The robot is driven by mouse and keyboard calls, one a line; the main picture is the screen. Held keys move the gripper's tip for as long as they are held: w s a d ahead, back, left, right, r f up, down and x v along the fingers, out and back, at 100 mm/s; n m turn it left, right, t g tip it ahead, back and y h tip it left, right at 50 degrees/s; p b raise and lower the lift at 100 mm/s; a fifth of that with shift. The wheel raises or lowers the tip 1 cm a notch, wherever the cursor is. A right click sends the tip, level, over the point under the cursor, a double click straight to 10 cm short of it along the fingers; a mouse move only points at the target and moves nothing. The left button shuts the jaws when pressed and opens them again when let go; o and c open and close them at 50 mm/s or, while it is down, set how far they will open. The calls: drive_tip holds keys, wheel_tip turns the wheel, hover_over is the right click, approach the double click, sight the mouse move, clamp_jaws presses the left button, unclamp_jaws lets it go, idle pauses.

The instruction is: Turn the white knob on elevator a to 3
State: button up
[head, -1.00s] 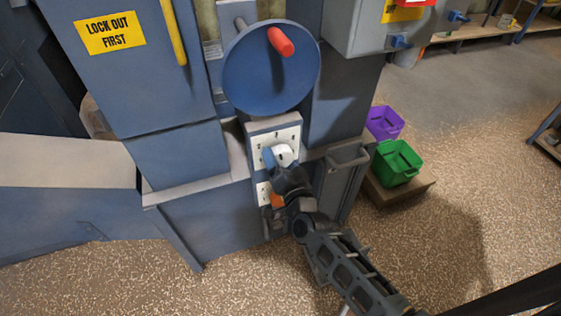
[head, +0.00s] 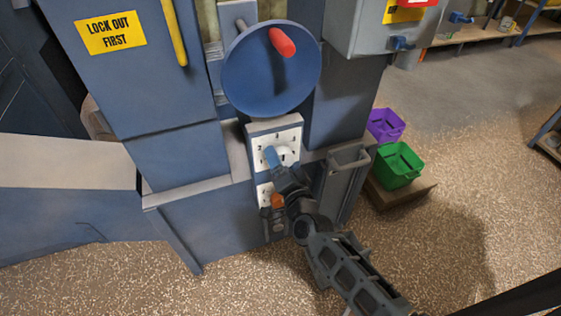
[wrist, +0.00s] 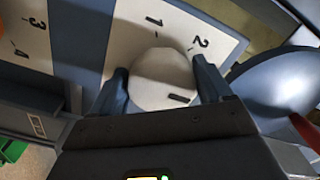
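The white knob (head: 284,156) sits on the upper white dial plate (head: 290,135) of the blue machine, below the blue disc. In the wrist view the white knob (wrist: 163,75) lies between the two fingers of my gripper (wrist: 163,88), which appear to touch it on both sides. A short dark mark shows on the knob's lower right. In the head view my gripper (head: 277,160) covers part of the knob and plate.
A lower white plate (head: 263,190) with an orange knob (head: 278,201) is just under my gripper. A blue disc (head: 262,78) with a red handle (head: 282,42) overhangs above. A grey chute (head: 344,182) stands close right. Purple (head: 385,124) and green (head: 398,164) bins stand further right.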

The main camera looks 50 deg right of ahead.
drive_tip(key=o, duration=0.3)
drive_tip(key=shift+o, duration=0.2)
drive_tip(key=v, duration=0.7)
drive_tip(key=shift+s+a+b, duration=0.25)
drive_tip(key=shift+s+b, duration=0.05)
drive_tip(key=shift+s, duration=0.05)
drive_tip(key=s+a+r+n+t+y, duration=0.1)
drive_tip(key=s+a+r+n+y, duration=0.4)
drive_tip(key=s+a+n, duration=0.55)
drive_tip(key=s+a+r+n+y, duration=0.2)
drive_tip(key=s+r+n, duration=0.1)
drive_tip(key=s+r, duration=0.2)
drive_tip(key=s+a+r+n+g+y, duration=0.1)
drive_tip(key=s+a+r+n+y, duration=0.2)
drive_tip(key=s+r, duration=0.3)
drive_tip(key=s+n, duration=0.1)
drive_tip(key=s, duration=0.1)
drive_tip(key=shift+s+a+r, duration=0.25)
drive_tip(key=shift+s+r, duration=0.05)
